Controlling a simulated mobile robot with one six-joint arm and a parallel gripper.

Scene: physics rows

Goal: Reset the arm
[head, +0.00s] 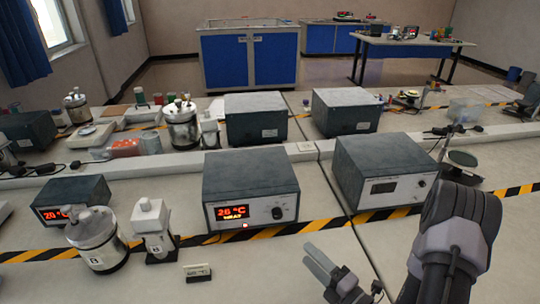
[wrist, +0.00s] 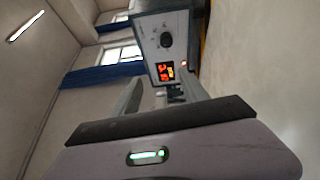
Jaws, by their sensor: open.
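My arm comes in at the lower right of the head view, and my gripper (head: 345,277) is low over the front bench. Its jaws are open, with nothing seen between them. In the wrist view my gripper (wrist: 155,98) points toward a grey control box, and the view is turned on its side. That control box (head: 250,188) has a lit red display reading about 26 °C and a knob; it also shows in the wrist view (wrist: 165,35). The gripper is apart from it, to its right and nearer in the head view.
A second box (head: 385,170) with a dark display stands behind my gripper. At left are a metal vessel (head: 97,240), a white bottle-like device (head: 153,228) and a box reading 20 °C (head: 70,198). Bare bench (head: 255,270) lies left of my gripper.

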